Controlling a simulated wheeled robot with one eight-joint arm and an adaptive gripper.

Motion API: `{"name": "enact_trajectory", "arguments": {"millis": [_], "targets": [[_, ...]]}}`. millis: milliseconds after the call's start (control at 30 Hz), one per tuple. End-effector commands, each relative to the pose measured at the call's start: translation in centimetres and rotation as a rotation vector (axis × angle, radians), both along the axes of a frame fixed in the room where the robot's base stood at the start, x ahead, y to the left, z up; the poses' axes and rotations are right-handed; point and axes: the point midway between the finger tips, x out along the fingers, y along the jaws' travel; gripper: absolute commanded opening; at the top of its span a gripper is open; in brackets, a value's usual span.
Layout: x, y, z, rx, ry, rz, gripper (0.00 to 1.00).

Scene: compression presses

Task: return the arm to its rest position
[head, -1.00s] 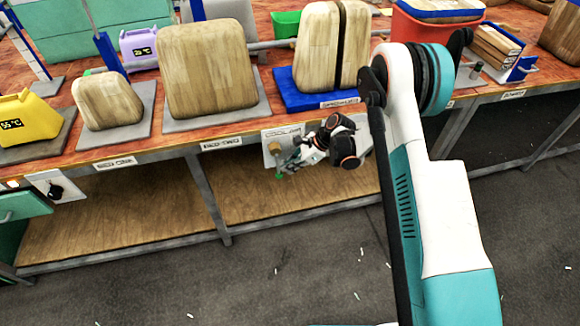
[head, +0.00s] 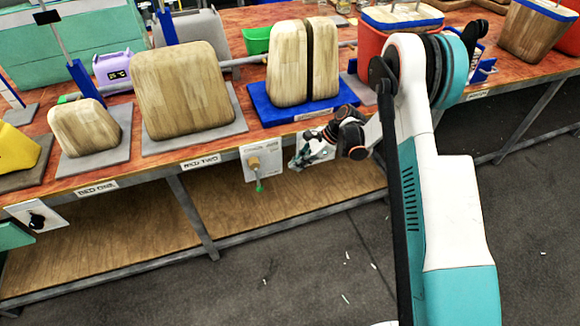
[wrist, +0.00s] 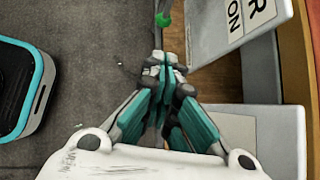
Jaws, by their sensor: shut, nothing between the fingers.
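My arm (head: 440,210) reaches up from the lower right of the head view and bends toward the workbench front. My gripper (head: 302,163) is small there, in front of the bench edge, just right of a white panel with a brass-coloured fitting and a green-tipped lever (head: 259,185). In the wrist view my gripper (wrist: 163,58) has its teal fingers together, with nothing between them. The green lever end (wrist: 163,19) shows just beyond the fingertips there. Whether they touch it I cannot tell.
The bench (head: 140,172) carries wooden blocks on grey plates, a blue tray (head: 263,107) with a split block, and a red bin (head: 372,42). A lower shelf (head: 110,245) lies under it. The grey floor (head: 300,285) in front is clear apart from small scraps.

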Motion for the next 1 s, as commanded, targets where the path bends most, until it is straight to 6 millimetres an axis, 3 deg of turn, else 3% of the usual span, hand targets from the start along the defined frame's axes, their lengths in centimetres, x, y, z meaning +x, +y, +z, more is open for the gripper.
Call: {"name": "enact_trajectory", "arguments": {"millis": [267, 367, 467, 667, 1000], "targets": [[0.0, -0.4, 0.5, -0.001, -0.002, 0.001, 0.00], [0.1, -0.5, 1.6, -0.009, -0.021, 0.010, 0.00], [0.1, -0.9, 4.0, -0.032, -0.066, 0.035, 0.00], [-0.7, -1.9, 10.7, -0.105, -0.203, 0.118, 0.00], [-4.4, -4.1, 20.8, -0.253, -0.431, 0.291, 0.00]]}}
